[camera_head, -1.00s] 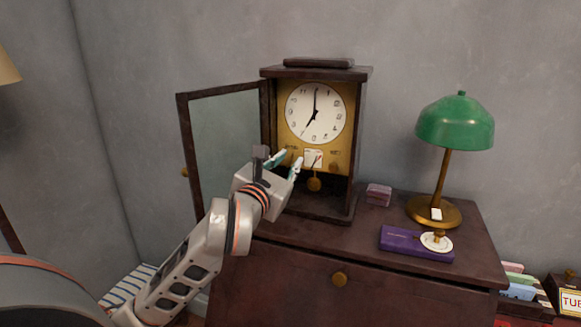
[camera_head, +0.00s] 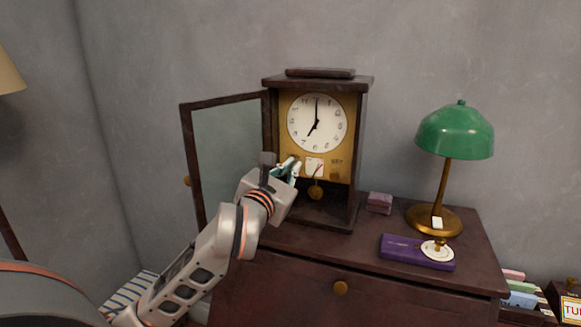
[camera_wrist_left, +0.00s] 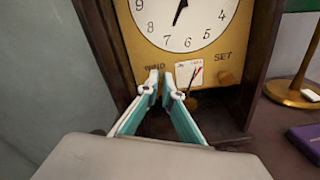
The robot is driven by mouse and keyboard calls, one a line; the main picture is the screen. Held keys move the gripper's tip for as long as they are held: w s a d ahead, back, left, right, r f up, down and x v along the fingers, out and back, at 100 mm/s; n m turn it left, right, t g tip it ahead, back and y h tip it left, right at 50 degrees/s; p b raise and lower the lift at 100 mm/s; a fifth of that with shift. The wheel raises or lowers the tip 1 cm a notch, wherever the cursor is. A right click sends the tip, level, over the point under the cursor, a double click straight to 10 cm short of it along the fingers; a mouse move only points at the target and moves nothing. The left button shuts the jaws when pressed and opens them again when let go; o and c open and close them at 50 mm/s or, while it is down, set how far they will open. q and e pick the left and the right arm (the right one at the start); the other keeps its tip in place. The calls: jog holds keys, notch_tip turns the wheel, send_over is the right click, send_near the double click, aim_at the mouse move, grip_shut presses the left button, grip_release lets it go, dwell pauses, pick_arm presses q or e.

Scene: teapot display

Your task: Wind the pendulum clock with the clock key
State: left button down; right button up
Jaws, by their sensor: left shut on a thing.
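The pendulum clock (camera_head: 335,110) stands upright on the cabinet with its glass door (camera_head: 229,150) open to the left. Its white dial (camera_head: 316,122) sits on a brass plate, with the pendulum bob (camera_head: 316,190) below. My left gripper (camera_head: 289,167) is at the lower left of the plate. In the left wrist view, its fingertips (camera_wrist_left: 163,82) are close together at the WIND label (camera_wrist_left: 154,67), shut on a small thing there. They hide it; by its place it appears to be the clock key. My right gripper is not in view.
A green lamp (camera_head: 455,130), a purple case (camera_head: 403,250) and a small pink box (camera_head: 380,203) stand on the cabinet (camera_head: 290,275). The open door is close on the left.

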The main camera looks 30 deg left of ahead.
pick_arm(q)
jog(key=shift+d+f+m+p, duration=0.1)
jog(key=shift+f+m+p, duration=0.2)
jog(key=shift+m+p, duration=2.05)
jog(key=shift+d+f+m+p, duration=0.1)
jog(key=shift+f+m+p, duration=0.3)
jog(key=shift+m, duration=3.7)
jog(key=shift+d+f+m+p, duration=0.15)
jog(key=shift+m+p, duration=1.3)
jog(key=shift+m, duration=1.8)
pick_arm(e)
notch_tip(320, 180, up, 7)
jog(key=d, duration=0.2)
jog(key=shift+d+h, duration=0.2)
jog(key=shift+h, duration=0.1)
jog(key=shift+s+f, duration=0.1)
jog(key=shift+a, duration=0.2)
pick_arm(q)
jog(key=c, duration=2.3)
grip_release()
jog(key=shift+a, duration=0.1)
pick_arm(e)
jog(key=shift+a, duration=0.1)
